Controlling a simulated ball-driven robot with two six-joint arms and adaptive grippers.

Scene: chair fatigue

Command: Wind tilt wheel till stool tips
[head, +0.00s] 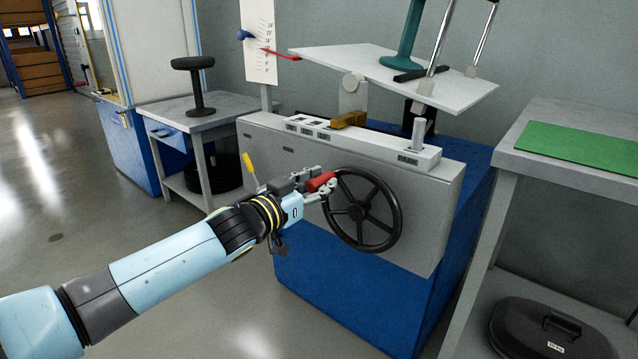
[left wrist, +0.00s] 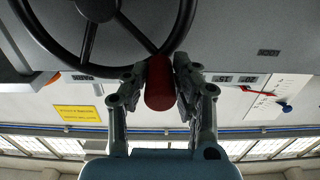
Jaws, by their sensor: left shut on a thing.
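The black tilt wheel (head: 363,212) stands upright on the grey front panel of the blue test rig. Its red knob (head: 320,182) is at the upper left of the rim. My left gripper (head: 318,190) is shut on the red knob, which also shows between the two fingers in the left wrist view (left wrist: 160,85). The tilting plate (head: 390,72) slopes down to the right and carries the teal stool base (head: 405,52); the stool's top is out of frame. A red pointer (head: 282,55) lies against the white angle scale (head: 259,40). My right gripper is not in view.
A yellow-handled lever (head: 249,165) sticks out left of the wheel. A grey side table with a black stool (head: 194,85) stands at left. A bench with a green mat (head: 580,148) and a black weight case (head: 552,330) below is at right. The floor at left is open.

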